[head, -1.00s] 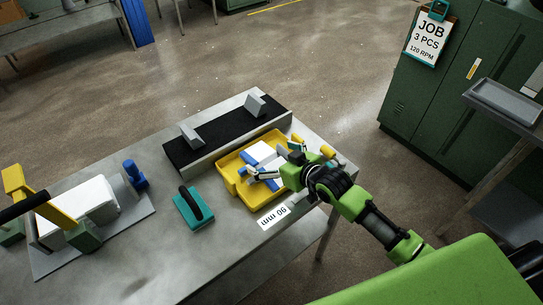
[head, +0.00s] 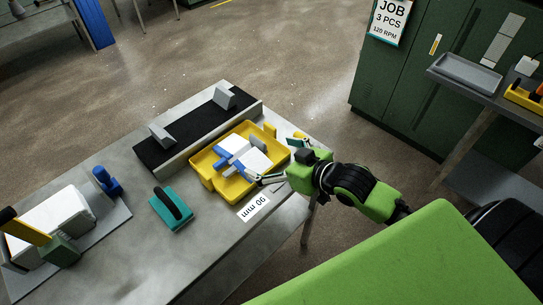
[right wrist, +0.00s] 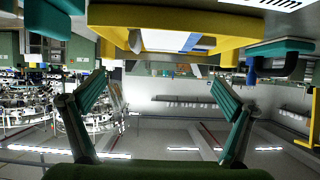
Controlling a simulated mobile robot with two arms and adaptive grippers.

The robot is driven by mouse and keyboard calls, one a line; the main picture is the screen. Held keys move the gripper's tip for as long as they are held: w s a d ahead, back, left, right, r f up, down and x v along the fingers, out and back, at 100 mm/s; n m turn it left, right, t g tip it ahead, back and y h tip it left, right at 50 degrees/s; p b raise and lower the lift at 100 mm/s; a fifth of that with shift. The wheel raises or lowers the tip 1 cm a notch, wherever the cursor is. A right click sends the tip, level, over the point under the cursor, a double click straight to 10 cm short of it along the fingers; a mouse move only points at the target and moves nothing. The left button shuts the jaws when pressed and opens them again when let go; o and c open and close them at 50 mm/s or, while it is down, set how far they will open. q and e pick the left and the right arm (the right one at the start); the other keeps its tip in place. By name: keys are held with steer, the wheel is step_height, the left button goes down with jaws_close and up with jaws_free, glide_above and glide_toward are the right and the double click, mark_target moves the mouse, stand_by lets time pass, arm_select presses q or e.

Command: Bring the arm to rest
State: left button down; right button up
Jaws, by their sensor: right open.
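My right gripper (head: 273,160) is open and empty, at the right edge of the yellow tray (head: 205,180) in the head view. Its two teal-padded fingers are spread wide in the right wrist view (right wrist: 162,85), with nothing between them. The tray lies on the grey table and holds blue-and-white pieces (head: 240,155). The tray also shows at the top of the right wrist view (right wrist: 110,18). My left gripper is not in view.
A clamp-like yellow tool (head: 30,232) stands left. A green cabinet (head: 400,90) and a side table (head: 485,90) stand right.

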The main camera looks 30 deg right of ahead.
steer(key=shift+s, duration=0.1)
stand_by(0.5)
steer(key=s+f+g, duration=0.1)
steer(key=s+f, duration=0.1)
steer(key=s, duration=0.1)
steer(key=s+a+f+g+h, duration=0.1)
steer(key=s+f, duration=0.1)
steer(key=s+f+g+h, duration=0.1)
steer(key=s+f, duration=0.1)
steer(key=s, duration=0.1)
steer(key=shift+s+a+f+m, duration=0.25)
steer(key=shift+s+f+m, duration=0.05)
steer(key=shift+m, duration=0.1)
steer(key=s+f+m+g+h, duration=0.1)
steer(key=s+f+g, duration=0.15)
steer(key=s, duration=0.45)
steer(key=s+f+g+h, duration=0.1)
steer(key=s+f+g, duration=0.15)
steer(key=s, duration=0.45)
step_height(320, 180, down, 27)
steer(key=s+g, duration=0.2)
steer(key=s, duration=0.1)
steer(key=s+d+f+g, duration=0.1)
steer(key=s+d+f, duration=0.2)
steer(key=s+f, duration=1.1)
steer(key=shift+s, duration=0.95)
